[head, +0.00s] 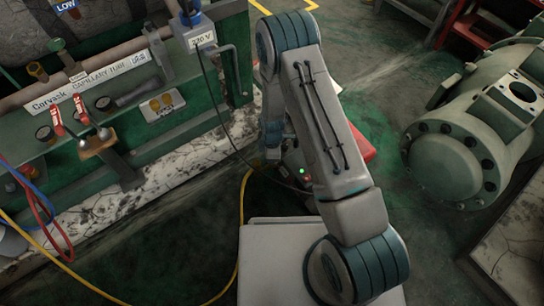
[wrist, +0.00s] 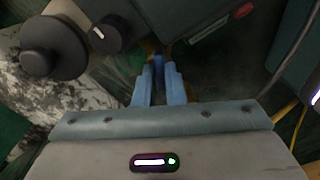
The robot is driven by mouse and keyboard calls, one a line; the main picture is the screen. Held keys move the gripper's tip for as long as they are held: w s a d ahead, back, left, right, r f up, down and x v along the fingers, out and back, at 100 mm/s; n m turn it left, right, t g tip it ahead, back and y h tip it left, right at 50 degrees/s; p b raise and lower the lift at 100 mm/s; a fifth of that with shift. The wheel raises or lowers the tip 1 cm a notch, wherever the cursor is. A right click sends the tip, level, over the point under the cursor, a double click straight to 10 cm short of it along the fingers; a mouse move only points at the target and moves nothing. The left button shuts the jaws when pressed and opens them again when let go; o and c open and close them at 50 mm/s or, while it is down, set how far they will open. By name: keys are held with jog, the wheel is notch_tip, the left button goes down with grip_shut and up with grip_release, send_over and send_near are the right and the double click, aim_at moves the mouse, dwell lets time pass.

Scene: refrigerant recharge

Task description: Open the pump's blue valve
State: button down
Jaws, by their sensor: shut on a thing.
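In the wrist view my gripper (wrist: 159,80) points ahead with its two light-blue fingers close together. A darker blue piece, which looks like the pump's blue valve (wrist: 158,64), sits between the fingertips, and the fingers are shut on it. Its turn angle is hard to make out. The dark pump body (wrist: 185,14) is right beyond it, with a black knob bearing a white mark (wrist: 105,34). In the head view my arm covers most of the pump; small red and green lights show beside the arm.
A large round black cap (wrist: 54,48) is close at the left in the wrist view. In the head view a yellow hose (head: 240,225) runs along the floor, a green manifold panel (head: 110,110) stands left, and a green compressor (head: 455,155) stands right.

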jog(key=shift+w, duration=0.1)
jog(key=n, duration=0.2)
jog(key=shift+n, duration=0.4)
jog(key=c, duration=1.4)
grip_release()
notch_tip(320, 180, up, 9)
jog(key=p, duration=0.6)
